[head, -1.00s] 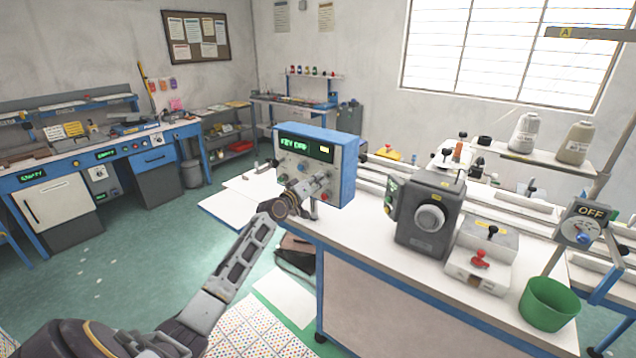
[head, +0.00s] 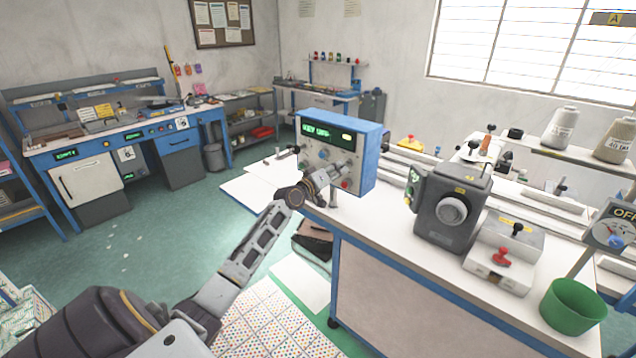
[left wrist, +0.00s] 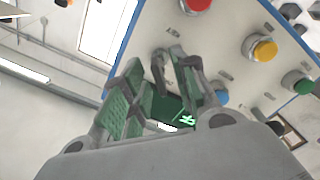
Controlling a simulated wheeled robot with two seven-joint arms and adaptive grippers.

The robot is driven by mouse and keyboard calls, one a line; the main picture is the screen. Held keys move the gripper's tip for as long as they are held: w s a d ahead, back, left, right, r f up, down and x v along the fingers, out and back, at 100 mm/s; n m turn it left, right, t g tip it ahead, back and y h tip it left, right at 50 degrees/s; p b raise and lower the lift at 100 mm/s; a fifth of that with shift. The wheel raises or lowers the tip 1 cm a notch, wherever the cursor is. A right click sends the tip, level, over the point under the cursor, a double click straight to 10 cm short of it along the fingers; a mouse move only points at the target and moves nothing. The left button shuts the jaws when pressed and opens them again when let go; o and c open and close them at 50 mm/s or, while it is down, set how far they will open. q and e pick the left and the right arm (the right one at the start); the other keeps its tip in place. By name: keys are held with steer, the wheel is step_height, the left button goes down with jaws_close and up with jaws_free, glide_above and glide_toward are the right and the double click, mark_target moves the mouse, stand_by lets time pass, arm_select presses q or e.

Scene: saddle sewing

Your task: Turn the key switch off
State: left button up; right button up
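The control box (head: 362,165) has a blue casing and a light front panel with buttons and a green-lit display (head: 315,130). The display starts with "KEY"; its second word is not clear. My left gripper (head: 342,172) is at the lower front of this panel and hides part of it. In the left wrist view, my left gripper (left wrist: 158,80) has its two green-padded fingers apart. A small grey upright piece (left wrist: 159,72), seemingly the key, shows between them. I cannot tell whether either finger touches it. My right gripper is not in view.
Close around the fingers are a red button (left wrist: 196,4), a yellow button (left wrist: 262,49) and a green button (left wrist: 298,82). A dark grey machine (head: 452,205) stands right of the box on the white table. A green bin (head: 572,308) is at the table's front.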

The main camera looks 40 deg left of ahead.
arm_select(q)
steer(key=s, duration=1)
steer(key=shift+s+a, duration=0.2)
steer(key=shift+a, duration=0.2)
stand_by(0.9)
